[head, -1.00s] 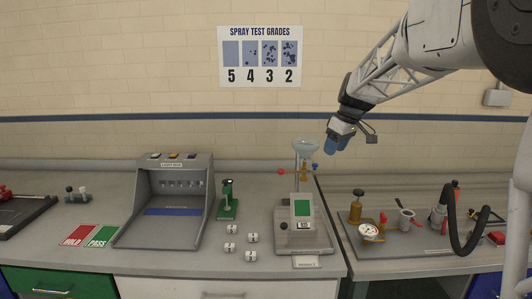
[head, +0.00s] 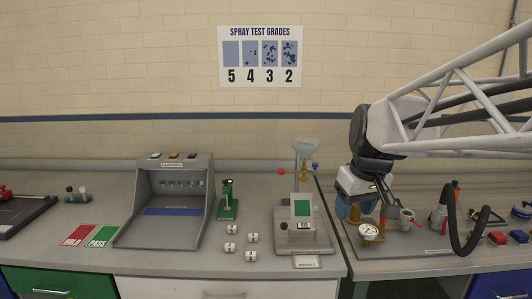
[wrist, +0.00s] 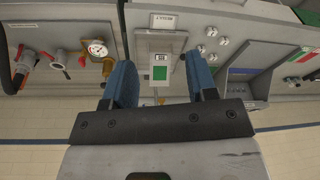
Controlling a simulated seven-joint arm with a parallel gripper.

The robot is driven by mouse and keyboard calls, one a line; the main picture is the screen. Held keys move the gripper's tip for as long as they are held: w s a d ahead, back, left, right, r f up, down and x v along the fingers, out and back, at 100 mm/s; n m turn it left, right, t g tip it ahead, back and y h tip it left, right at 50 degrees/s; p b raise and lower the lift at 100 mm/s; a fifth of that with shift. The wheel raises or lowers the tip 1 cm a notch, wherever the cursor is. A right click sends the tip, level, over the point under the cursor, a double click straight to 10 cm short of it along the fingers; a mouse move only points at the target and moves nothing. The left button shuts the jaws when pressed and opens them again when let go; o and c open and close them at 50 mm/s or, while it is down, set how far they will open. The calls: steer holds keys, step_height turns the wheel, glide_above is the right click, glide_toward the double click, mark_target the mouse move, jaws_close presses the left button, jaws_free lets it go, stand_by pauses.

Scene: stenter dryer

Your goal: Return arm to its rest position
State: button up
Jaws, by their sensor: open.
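My gripper (head: 354,210) hangs at the right in the head view, pointing down above the left part of the right-hand bench. Its blue fingers also show in the wrist view (wrist: 163,85), spread apart with nothing between them. The spray tester (head: 303,235), with its green panel, stands left of the gripper in the head view and appears beyond the fingers in the wrist view (wrist: 160,60). My gripper partly covers the brass fitting behind it.
A pressure gauge (head: 370,231), a red-handled valve (head: 407,222) and a black hose (head: 465,235) are close to my gripper. The light box (head: 165,200) and small white cubes (head: 252,237) are on the left bench.

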steer(key=s+f+m, duration=0.1)
steer(key=s+f, duration=0.2)
steer(key=s, duration=0.3)
steer(key=s+f+m, duration=0.1)
steer(key=s+f, duration=0.2)
steer(key=s, duration=0.3)
steer(key=s+f+m+h, duration=0.1)
steer(key=s+f, duration=0.2)
steer(key=s, duration=0.3)
steer(key=shift+s+m, duration=0.3)
steer(key=shift+s, duration=0.05)
steer(key=shift+f, duration=0.1)
